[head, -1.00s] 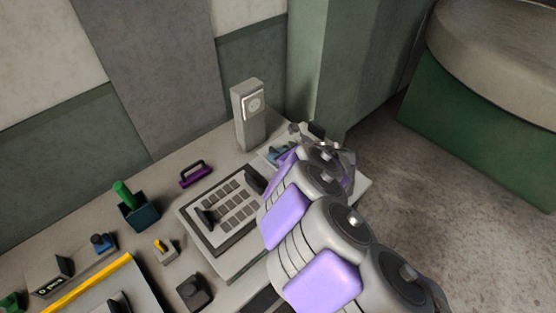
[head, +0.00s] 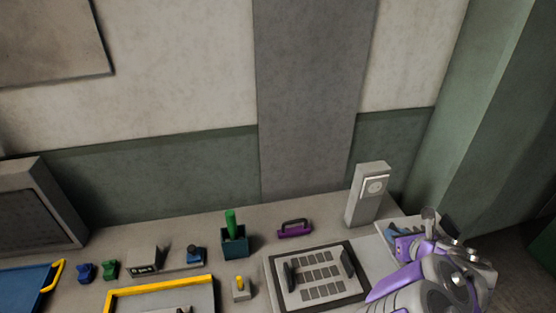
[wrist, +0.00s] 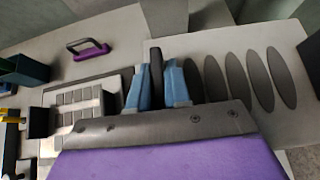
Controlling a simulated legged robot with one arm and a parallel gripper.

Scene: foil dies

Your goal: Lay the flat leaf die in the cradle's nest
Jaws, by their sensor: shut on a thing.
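My gripper (wrist: 157,88) has blue fingers, shut on a dark, thin, rounded piece (wrist: 156,66) seen nearly edge-on in the wrist view. It looks like a die, but its motif cannot be made out. In the head view my gripper (head: 397,236) is at the bench's right end, over a pale board. In the wrist view this board (wrist: 215,42) shows several dark ovals in a row, right of the fingers. A dark-rimmed panel (head: 270,272) with a grid of grey squares and two dark uprights lies left of my gripper. I cannot tell whether it is the cradle.
A grey post (head: 366,200) with a round dial stands behind the panel. A purple handle (head: 294,229), a teal box (head: 234,246) with a green grip and a yellow-knobbed block (head: 240,290) lie left. A yellow-edged tray (head: 160,290) and blue tray (head: 25,285) are farther left.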

